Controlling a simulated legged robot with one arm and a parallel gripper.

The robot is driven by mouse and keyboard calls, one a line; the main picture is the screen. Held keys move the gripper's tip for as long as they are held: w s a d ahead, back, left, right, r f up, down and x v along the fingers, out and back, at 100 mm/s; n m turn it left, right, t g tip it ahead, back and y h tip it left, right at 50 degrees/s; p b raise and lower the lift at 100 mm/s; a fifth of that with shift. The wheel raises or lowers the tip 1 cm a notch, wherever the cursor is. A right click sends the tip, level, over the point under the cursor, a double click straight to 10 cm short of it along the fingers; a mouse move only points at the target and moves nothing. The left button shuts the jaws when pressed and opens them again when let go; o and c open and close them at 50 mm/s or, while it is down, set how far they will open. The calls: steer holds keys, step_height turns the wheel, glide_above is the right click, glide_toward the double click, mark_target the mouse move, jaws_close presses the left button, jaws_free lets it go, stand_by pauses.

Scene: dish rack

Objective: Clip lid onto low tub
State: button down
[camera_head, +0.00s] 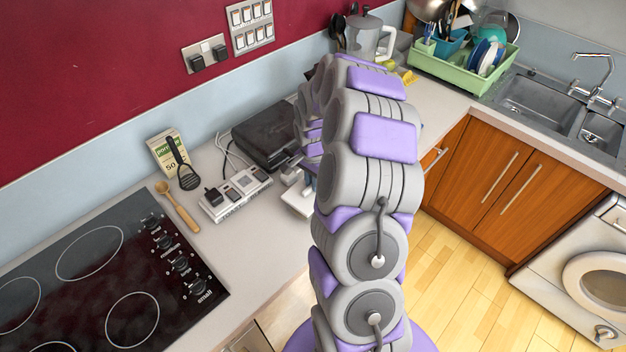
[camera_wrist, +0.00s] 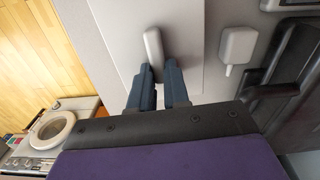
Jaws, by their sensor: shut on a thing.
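In the wrist view, a pale flat lid (camera_wrist: 115,35) has a raised, rounded bar handle (camera_wrist: 153,45). My gripper (camera_wrist: 158,72) has its two dark fingers on either side of the near end of this handle and is shut on it. In the head view, a white flat piece (camera_head: 297,203) shows beside my arm over the worktop; most of it and my gripper's fingers are hidden by the arm. I cannot make out the low tub apart from the lid, nor tell whether the two touch.
A white block with plugs and switches (camera_head: 235,195) lies left of the white piece. A black appliance (camera_head: 272,135) stands behind. A wooden spoon (camera_head: 178,206) and the hob (camera_head: 110,275) are further left. The worktop's front edge (camera_head: 250,313) is close.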

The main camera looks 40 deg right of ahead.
steer(key=shift+f, duration=0.15)
steer(key=c, duration=1)
jaws_free()
steer(key=o, duration=0.5)
steer(key=shift+c, duration=0.2)
steer(key=shift+r+p, duration=0.85)
steer(key=shift+r, duration=2.7)
